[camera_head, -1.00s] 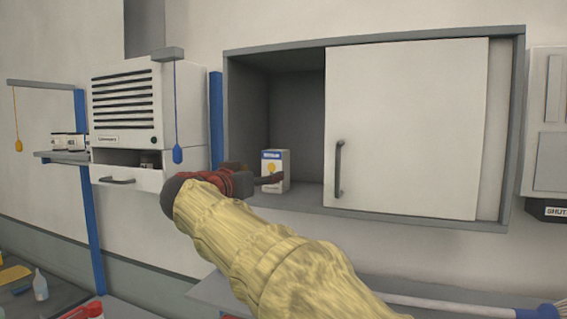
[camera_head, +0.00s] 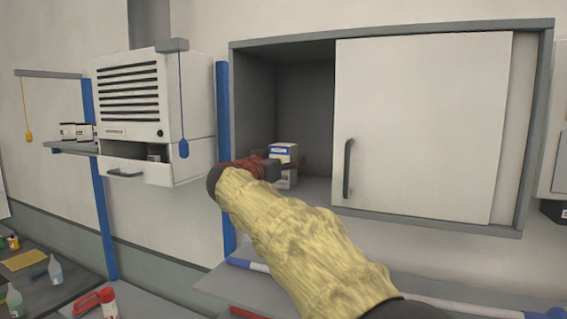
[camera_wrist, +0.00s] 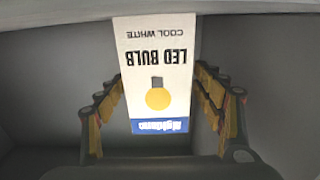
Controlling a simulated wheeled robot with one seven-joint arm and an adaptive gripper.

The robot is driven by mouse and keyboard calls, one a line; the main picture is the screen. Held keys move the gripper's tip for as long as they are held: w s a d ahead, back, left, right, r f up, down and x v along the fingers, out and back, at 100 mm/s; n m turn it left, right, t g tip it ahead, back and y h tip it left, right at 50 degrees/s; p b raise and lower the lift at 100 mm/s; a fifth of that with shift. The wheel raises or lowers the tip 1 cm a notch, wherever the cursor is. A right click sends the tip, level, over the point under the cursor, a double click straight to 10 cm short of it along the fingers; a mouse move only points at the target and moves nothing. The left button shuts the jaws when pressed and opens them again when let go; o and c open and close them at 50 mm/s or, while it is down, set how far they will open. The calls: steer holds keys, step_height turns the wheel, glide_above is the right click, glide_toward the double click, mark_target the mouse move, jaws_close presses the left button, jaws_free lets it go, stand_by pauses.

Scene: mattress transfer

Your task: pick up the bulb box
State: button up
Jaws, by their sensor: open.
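The bulb box (camera_head: 284,151) is a small white and blue carton standing in the open left part of the wall cabinet. In the wrist view the bulb box (camera_wrist: 157,72) appears upside down, with "LED BULB" and a yellow bulb on its face. My gripper (camera_head: 276,166) is at the box, hiding part of its front in the head view. In the wrist view my gripper (camera_wrist: 158,105) is open, with one finger on each side of the box. I cannot tell whether either finger touches it.
The wall cabinet (camera_head: 383,28) has its sliding door (camera_head: 425,130) covering the right part, with a dark handle. A white vented unit (camera_head: 130,95) with an open drawer (camera_head: 135,170) hangs to the left. A blue post (camera_head: 223,120) stands beside the cabinet's left edge.

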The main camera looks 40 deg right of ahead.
steer(key=shift+s+a+r, duration=0.1)
steer(key=shift+s, duration=0.05)
steer(key=shift+c, duration=0.3)
steer(key=c, duration=1.1)
steer(key=shift+c, duration=0.4)
